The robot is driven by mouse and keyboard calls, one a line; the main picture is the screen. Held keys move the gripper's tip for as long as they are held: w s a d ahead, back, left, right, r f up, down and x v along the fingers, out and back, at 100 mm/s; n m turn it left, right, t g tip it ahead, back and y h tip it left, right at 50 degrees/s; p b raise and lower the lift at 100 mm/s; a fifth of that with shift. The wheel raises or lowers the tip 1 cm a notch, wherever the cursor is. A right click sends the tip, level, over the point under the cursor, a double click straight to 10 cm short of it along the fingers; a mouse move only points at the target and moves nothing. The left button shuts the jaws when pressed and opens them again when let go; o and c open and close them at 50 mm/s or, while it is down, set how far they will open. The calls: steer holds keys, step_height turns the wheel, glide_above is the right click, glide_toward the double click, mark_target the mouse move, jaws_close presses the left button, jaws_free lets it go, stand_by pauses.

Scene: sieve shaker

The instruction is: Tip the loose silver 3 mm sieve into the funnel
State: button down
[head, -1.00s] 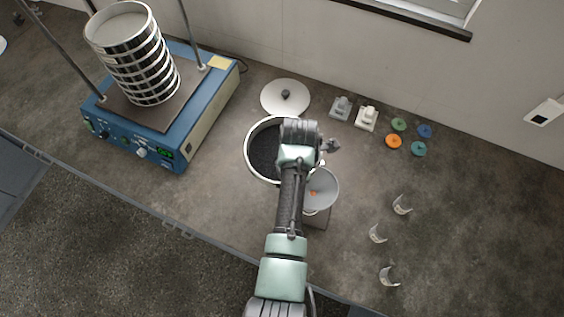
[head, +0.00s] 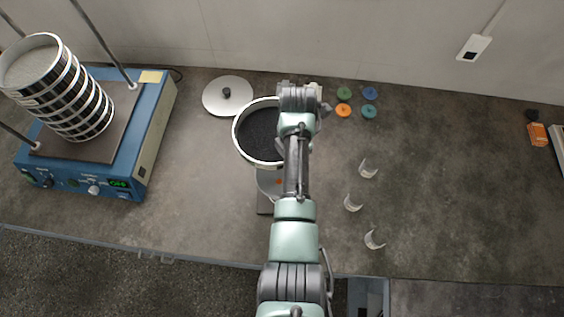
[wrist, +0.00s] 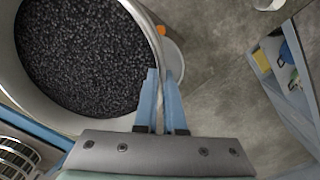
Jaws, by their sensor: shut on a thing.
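The silver sieve (head: 236,133), full of dark granules, is in the middle of the head view. It also fills the upper left of the wrist view (wrist: 150,32). My gripper (wrist: 160,74) is shut on its rim, with one blue finger on each side of the wall. The sieve looks about level, and its granules lie inside it. The grey funnel (head: 268,183) is on the near side of the sieve, partly hidden by the sieve and my arm. A part of the funnel shows behind my fingers in the wrist view (wrist: 177,55).
The blue shaker (head: 150,130) with its sieve stack (head: 75,105) stands at left. A white lid (head: 215,98) lies behind the sieve. Coloured discs (head: 344,110) lie at the back right. Several clear cups (head: 353,203) stand at right.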

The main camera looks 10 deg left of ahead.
steer(key=d+f+t+b, duration=0.1)
steer(key=t+b, duration=0.2)
steer(key=b, duration=0.1)
steer(key=w+d+f+t+b, duration=0.1)
steer(key=t+b, duration=0.2)
steer(key=b, duration=0.1)
steer(key=w+d+f+t+h+b, duration=0.1)
steer(key=t+b, duration=0.2)
steer(key=b, duration=0.2)
steer(key=shift+d+f, duration=0.25)
steer(key=shift+f, duration=0.1)
steer(key=t+b, duration=0.1)
steer(key=b, duration=0.2)
steer(key=shift+s+b, duration=0.15)
steer(key=shift+b, duration=0.15)
steer(key=t+b, duration=0.2)
steer(key=b, duration=0.2)
steer(key=shift+s+f, duration=0.15)
steer(key=shift+f, duration=0.05)
steer(key=t+b, duration=0.1)
steer(key=b, duration=0.1)
steer(key=t+b, duration=0.1)
steer(key=b, duration=0.2)
steer(key=t+b, duration=0.1)
steer(key=b, duration=0.1)
steer(key=shift+s+f+t+b, duration=0.3)
